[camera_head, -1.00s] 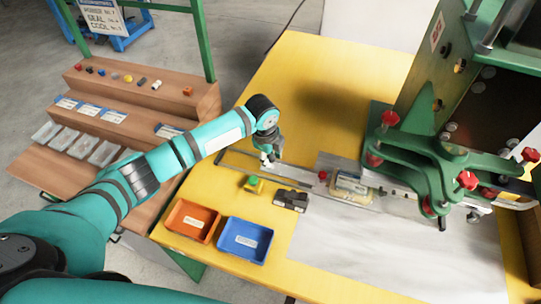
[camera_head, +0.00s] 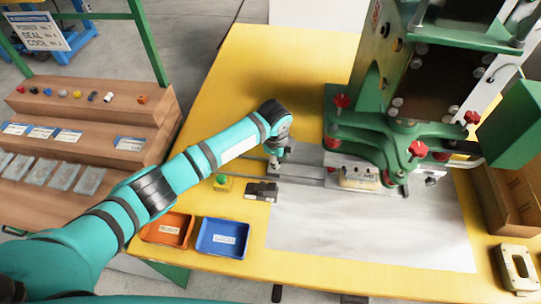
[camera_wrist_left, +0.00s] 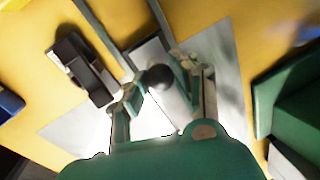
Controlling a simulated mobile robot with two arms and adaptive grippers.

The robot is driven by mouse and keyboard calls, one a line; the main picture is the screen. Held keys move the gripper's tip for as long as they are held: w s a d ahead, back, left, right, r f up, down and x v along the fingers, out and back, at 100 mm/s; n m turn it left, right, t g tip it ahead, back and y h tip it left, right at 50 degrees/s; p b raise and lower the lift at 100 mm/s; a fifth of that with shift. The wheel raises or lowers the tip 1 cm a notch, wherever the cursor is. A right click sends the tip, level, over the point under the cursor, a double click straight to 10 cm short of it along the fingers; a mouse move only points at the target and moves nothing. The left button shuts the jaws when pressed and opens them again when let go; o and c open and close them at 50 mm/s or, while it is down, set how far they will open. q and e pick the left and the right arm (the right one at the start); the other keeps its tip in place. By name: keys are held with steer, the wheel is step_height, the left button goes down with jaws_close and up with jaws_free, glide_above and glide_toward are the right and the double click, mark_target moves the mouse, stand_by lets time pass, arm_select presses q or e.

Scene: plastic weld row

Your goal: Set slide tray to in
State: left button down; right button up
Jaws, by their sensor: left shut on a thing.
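The slide tray (camera_head: 316,173) is a grey metal plate on two rails. It carries a pale part with a label (camera_head: 358,177) at its right end, close under the front of the green press (camera_head: 400,135). My left gripper (camera_head: 277,158) is at the tray's left end, over the rails. In the left wrist view my gripper (camera_wrist_left: 162,92) is shut around a dark round knob (camera_wrist_left: 160,78), seemingly the tray's handle. The gripper hides part of the handle in the head view. My right gripper is not in view.
An orange bin (camera_head: 168,230) and a blue bin (camera_head: 222,238) are at the near left. A cardboard box (camera_head: 515,205) stands far right.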

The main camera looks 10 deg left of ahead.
arm_select(q)
steer(key=c, duration=1)
jaws_free()
step_height(320, 180, up, 12)
steer(key=s, duration=0.2)
steer(key=shift+a, duration=0.3)
steer(key=shift+s, duration=0.1)
